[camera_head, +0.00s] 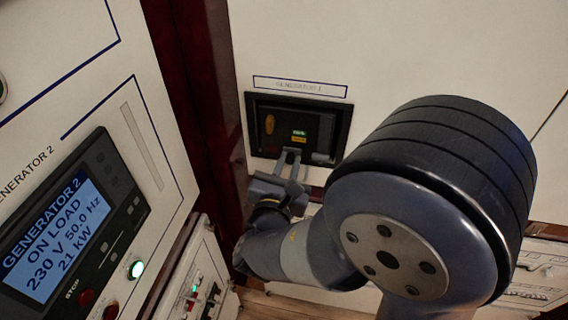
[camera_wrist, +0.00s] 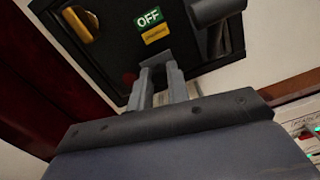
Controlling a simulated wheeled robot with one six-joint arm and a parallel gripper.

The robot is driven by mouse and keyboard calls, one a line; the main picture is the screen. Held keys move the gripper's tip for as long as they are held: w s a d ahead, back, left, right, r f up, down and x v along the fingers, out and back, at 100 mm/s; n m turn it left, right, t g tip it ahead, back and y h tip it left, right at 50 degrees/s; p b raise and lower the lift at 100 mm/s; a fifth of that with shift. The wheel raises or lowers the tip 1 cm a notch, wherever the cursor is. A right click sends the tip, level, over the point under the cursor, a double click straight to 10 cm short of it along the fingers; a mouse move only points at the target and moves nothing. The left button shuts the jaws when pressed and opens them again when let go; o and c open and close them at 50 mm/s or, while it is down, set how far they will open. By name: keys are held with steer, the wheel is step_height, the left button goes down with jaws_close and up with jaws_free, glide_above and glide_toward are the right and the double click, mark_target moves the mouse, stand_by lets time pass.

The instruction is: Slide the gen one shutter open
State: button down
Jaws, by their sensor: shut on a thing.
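The generator 1 breaker (camera_head: 262,147) is a dark unit set in a white panel, under a label that seems to read "GENERATOR 1" (camera_head: 300,87). Its face also fills the top of the wrist view, with a green "OFF" flag (camera_wrist: 149,16) and a yellow label (camera_wrist: 156,34) below it. My gripper (camera_head: 290,153) is at the lower edge of this face. In the wrist view my gripper (camera_wrist: 160,72) is shut on a small grey tab (camera_wrist: 154,59) just below the labels, which I take as the shutter's tab. The fingers partly hide what lies behind it.
A brass oval piece (camera_wrist: 78,23) is left of the flag and a dark grey handle (camera_wrist: 216,11) right of it. The generator 2 panel (camera_head: 60,235), with a lit screen and buttons, stands close on the left. A dark red post (camera_head: 195,90) lies between.

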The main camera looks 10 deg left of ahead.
steer(key=c, duration=1.3)
jaws_free()
steer(key=shift+d, duration=0.2)
steer(key=shift+c, duration=0.2)
steer(key=s+a+b, duration=0.1)
steer(key=s, duration=0.9)
steer(key=shift+s, duration=0.4)
steer(key=shift+w+a, duration=0.1)
steer(key=shift+w, duration=0.05)
steer(key=shift+w+d+p, duration=0.15)
steer(key=shift+w, duration=1.6)
steer(key=shift+w+d+p, duration=0.2)
steer(key=shift+w, duration=1.55)
steer(key=shift+w+d+p, duration=0.15)
steer(key=shift+w, duration=1.6)
